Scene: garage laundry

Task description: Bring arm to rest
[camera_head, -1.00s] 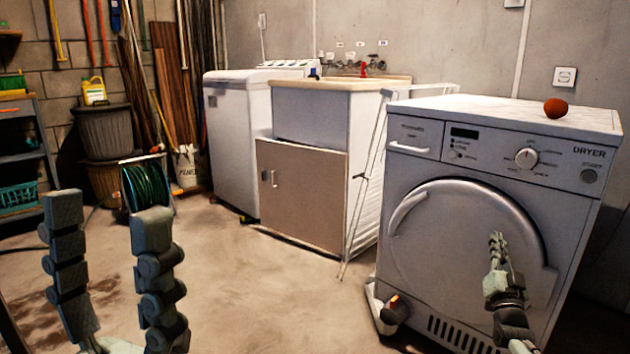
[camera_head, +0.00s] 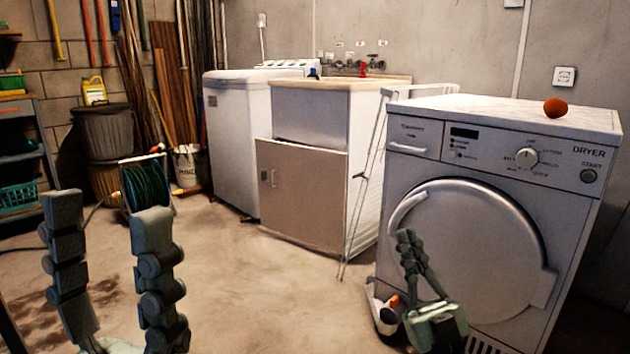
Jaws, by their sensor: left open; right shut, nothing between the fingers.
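My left gripper (camera_head: 108,222) stands at the lower left with its two grey fingers pointing up and wide apart. My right gripper (camera_head: 408,240) is in front of the lower left of the dryer (camera_head: 470,235). Its fingers are together, pointing up and a little left, with nothing held. The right gripper's body hides part of the dryer's base. The dryer's round door looks shut.
A reddish-brown ball (camera_head: 555,107) lies on the dryer top. A white bottle-like thing (camera_head: 386,318) is by the dryer's lower left corner. A folding rack (camera_head: 366,185), a sink cabinet (camera_head: 300,195) and a hose reel (camera_head: 147,188) stand behind. The middle floor is clear.

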